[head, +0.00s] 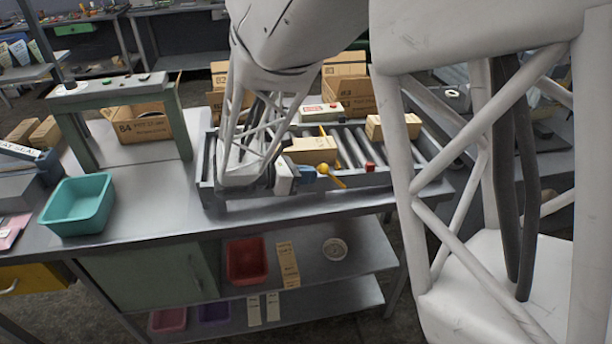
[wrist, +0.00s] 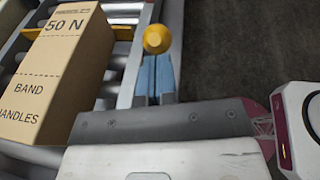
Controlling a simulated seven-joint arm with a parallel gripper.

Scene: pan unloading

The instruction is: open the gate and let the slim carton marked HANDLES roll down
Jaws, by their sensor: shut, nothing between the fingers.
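The slim tan carton marked HANDLES (head: 312,151) lies on the roller conveyor. In the wrist view the carton (wrist: 65,75) reads "50 N BAND HANDLES". A yellow bar (wrist: 122,32) crosses the rollers at the carton's far end; it looks like the gate. My gripper (head: 310,173) is shut and empty at the knob. In the wrist view my blue fingertips (wrist: 156,62) are right at the knob (wrist: 157,38); whether they touch it I cannot tell.
Another tan carton (head: 388,128) and a white-and-red box (head: 321,112) are on or behind the conveyor. A red block (head: 370,167) is at the near rail. A teal bin (head: 78,207) stands on the bench at left. The bench front (head: 150,225) is clear.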

